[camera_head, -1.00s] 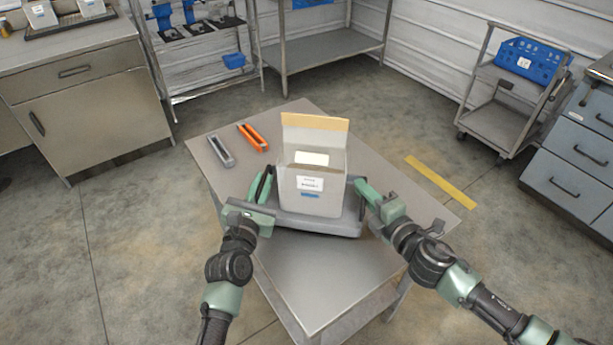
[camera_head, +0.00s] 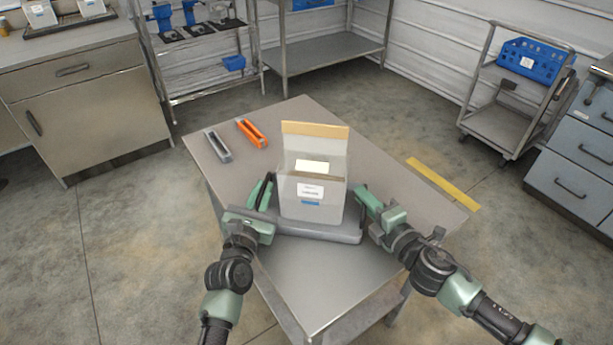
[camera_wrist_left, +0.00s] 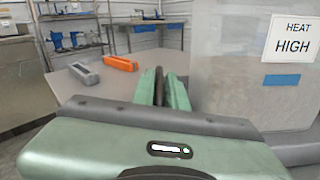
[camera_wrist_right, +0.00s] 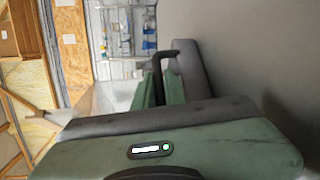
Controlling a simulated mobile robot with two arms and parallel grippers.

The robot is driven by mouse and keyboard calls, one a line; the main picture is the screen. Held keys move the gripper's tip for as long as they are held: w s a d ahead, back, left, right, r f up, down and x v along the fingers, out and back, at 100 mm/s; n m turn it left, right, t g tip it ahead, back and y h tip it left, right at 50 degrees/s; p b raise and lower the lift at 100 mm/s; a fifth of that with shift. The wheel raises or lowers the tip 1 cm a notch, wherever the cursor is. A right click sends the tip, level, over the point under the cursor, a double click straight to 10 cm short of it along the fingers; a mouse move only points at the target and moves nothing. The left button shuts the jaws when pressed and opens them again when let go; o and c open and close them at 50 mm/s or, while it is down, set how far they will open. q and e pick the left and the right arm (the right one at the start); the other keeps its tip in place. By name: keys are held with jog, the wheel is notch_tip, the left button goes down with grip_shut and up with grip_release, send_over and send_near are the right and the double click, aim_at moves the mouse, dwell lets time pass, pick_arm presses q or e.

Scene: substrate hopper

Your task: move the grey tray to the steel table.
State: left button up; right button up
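The grey tray (camera_head: 335,236) is over the grey-topped table (camera_head: 350,280) in front of me; I cannot tell if it touches the top. A pale open box (camera_head: 313,200) with a tan flap stands on it; its label (camera_wrist_left: 292,38) reads "HEAT HIGH" in the left wrist view. My left gripper (camera_head: 263,193) is at the tray's left end, its fingers (camera_wrist_left: 167,88) shut around a dark handle. My right gripper (camera_head: 366,198) is at the right end, its fingers shut around the dark handle (camera_wrist_right: 162,58). A metal table (camera_head: 335,48) stands at the back wall.
A grey holder (camera_head: 217,146) and an orange holder (camera_head: 252,133) lie at the table's far left. A cart (camera_head: 510,105) with a blue bin and blue drawers (camera_head: 575,165) stand right. A metal cabinet (camera_head: 90,100) stands left. A yellow strip (camera_head: 443,184) lies right of the tray.

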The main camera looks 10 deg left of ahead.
pick_arm(q)
jog(key=o, duration=0.3)
pick_arm(e)
jog(key=o, duration=0.3)
jog(key=shift+d+r, duration=0.1)
pick_arm(q)
jog(key=shift+o, duration=0.2)
jog(key=shift+s+r, duration=0.1)
jog(key=shift+r, duration=0.05)
pick_arm(e)
jog(key=shift+o, duration=0.2)
pick_arm(q)
jog(key=shift+o, duration=0.4)
pick_arm(e)
jog(key=shift+s, duration=0.1)
pick_arm(q)
jog(key=o, duration=0.7)
pick_arm(e)
jog(key=shift+f, duration=0.2)
pick_arm(q)
jog(key=shift+o, duration=0.2)
jog(key=s, duration=0.8)
jog(key=s+a, duration=0.1)
jog(key=s, duration=0.3)
pick_arm(e)
jog(key=shift+s, duration=0.1)
jog(key=shift+o, duration=0.5)
